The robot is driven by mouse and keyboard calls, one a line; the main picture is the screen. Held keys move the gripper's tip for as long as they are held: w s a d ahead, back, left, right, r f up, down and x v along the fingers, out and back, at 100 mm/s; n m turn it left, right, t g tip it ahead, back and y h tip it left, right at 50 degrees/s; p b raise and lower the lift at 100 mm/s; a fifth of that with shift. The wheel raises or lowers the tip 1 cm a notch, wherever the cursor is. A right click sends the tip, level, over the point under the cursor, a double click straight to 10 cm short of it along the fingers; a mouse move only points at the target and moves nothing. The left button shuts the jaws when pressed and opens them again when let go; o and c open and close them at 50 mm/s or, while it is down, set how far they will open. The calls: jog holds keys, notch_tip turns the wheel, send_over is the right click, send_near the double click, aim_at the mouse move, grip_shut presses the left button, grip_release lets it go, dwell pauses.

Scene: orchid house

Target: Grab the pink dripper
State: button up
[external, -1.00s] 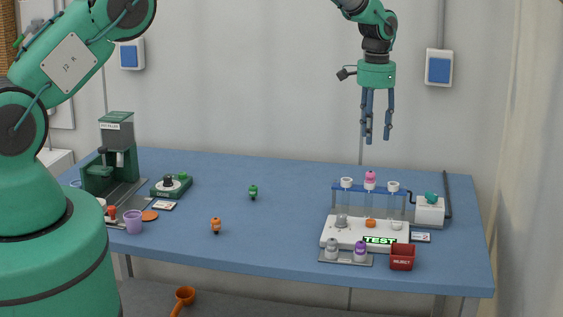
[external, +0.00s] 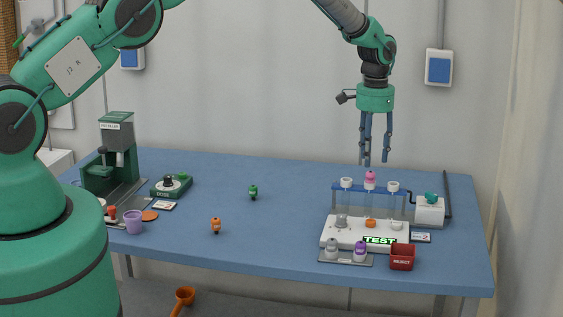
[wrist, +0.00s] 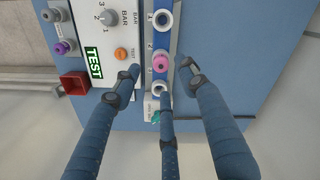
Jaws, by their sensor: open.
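The pink dripper (external: 370,176) sits upright in the middle hole of the blue-topped rack, between two white-rimmed holes. In the wrist view the pink dripper (wrist: 160,63) shows from above, close to the fingertips. My gripper (external: 376,162) hangs pointing down just above it, with its fingers apart and nothing between them. In the wrist view my gripper (wrist: 160,85) has its fingers spread around the area by the dripper and does not appear to touch it. The rack (external: 341,186) stands behind a white test panel.
Grey and purple drippers (external: 360,251) stand in front, beside a red reject bin (external: 402,257). A white box (external: 429,213) is right of the rack. Green (external: 253,192) and orange (external: 216,225) drippers stand mid-table.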

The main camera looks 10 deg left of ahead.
aim_at(371, 172)
jog(key=shift+w+f, duration=0.1)
jog(key=shift+f, duration=2.35)
jog(key=shift+c, duration=0.3)
jog(key=c, duration=0.9)
